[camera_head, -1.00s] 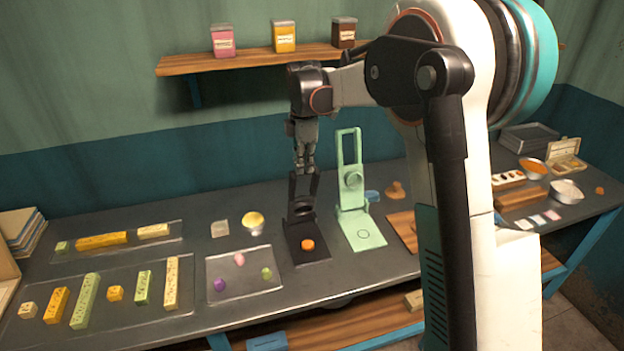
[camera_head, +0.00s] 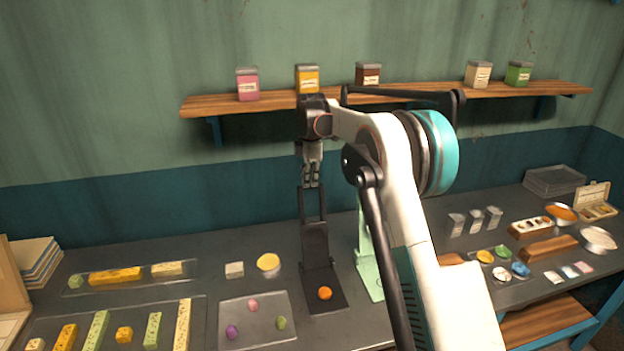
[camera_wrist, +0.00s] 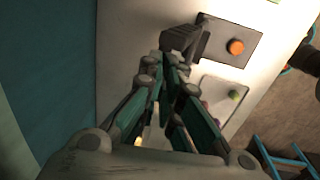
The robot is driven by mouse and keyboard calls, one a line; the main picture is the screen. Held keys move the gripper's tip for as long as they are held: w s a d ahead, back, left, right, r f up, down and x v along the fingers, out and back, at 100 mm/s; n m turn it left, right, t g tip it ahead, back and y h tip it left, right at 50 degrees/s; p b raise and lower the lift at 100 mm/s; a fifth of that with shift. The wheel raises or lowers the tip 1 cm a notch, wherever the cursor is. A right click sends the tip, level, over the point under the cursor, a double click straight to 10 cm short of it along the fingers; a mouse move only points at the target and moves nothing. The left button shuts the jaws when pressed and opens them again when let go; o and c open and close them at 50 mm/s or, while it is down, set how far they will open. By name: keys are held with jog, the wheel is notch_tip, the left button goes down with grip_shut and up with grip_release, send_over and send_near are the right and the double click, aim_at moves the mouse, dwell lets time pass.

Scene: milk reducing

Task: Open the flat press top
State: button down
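The dark flat press stands on the table, its base (camera_head: 327,299) bearing an orange ball (camera_head: 325,293). The press top (camera_head: 315,243) stands raised, nearly upright, at the back of the base, with its open handle frame pointing up. My gripper (camera_head: 312,184) is above it, with the fingers drawn close together at the upper bar of the handle, and appears shut on it. In the wrist view my fingers (camera_wrist: 166,68) converge beside the dark press top (camera_wrist: 183,38); the base (camera_wrist: 222,42) and orange ball (camera_wrist: 236,47) lie beyond. The exact finger contact is small and dark.
A green press (camera_head: 368,268) stands just right, partly hidden by my arm. A clear tray (camera_head: 240,340) with small coloured pieces lies front left. A yellow-filled cup (camera_head: 268,264) is left of the press. A wooden shelf (camera_head: 420,95) with jars runs along the wall behind.

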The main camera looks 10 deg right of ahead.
jog(key=shift+s+f, duration=0.25)
jog(key=shift+f, duration=1)
jog(key=c, duration=1.8)
grip_release()
jog(key=shift+o, duration=1.1)
jog(key=shift+w+f, duration=0.55)
jog(key=shift+w, duration=0.15)
jog(key=shift+s+r, duration=0.1)
jog(key=shift+r, duration=0.25)
jog(key=shift+c, duration=0.3)
jog(key=shift+r, duration=0.2)
